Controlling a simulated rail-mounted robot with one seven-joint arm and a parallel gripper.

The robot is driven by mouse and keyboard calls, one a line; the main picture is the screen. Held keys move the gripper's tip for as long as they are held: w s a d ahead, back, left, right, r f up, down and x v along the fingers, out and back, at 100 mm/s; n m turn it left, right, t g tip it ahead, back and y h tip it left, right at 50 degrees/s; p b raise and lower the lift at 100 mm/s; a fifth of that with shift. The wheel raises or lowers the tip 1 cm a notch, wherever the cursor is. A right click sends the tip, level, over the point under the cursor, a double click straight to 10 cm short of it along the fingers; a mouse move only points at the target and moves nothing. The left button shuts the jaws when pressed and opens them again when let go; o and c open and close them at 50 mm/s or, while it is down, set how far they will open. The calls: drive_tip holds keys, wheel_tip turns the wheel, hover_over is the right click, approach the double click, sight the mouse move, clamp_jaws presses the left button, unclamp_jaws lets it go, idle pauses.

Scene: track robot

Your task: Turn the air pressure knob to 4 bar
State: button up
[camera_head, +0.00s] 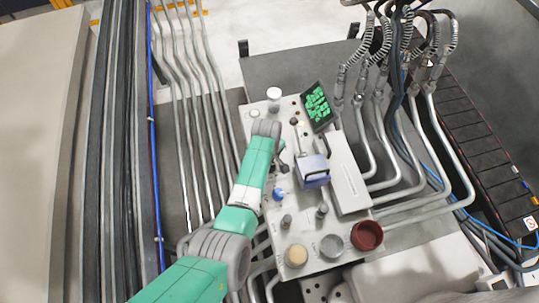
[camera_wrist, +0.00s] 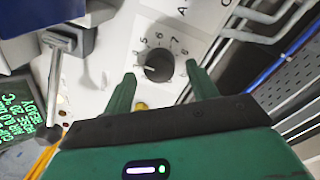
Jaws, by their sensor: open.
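A dark round knob (camera_wrist: 158,66) sits on the pale panel (camera_wrist: 112,50), with printed numbers around it; 5, 6 and 7 are readable. In the head view my green arm reaches over the left side of the control panel (camera_head: 302,238) and hides the knob and my fingertips.
A blue box (camera_head: 313,168) with a lever stands right of my arm. A screen with green text (camera_head: 317,107) is behind it. Red (camera_head: 367,235), grey (camera_head: 332,246) and cream (camera_head: 296,256) round controls line the front. Pipes and cables flank the panel.

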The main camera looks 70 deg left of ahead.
wheel_tip(320, 180, up, 7)
drive_tip(key=shift+s+d+f+p, duration=0.1)
drive_tip(key=shift+s+f+p, duration=0.1)
drive_tip(key=shift+p, duration=0.5)
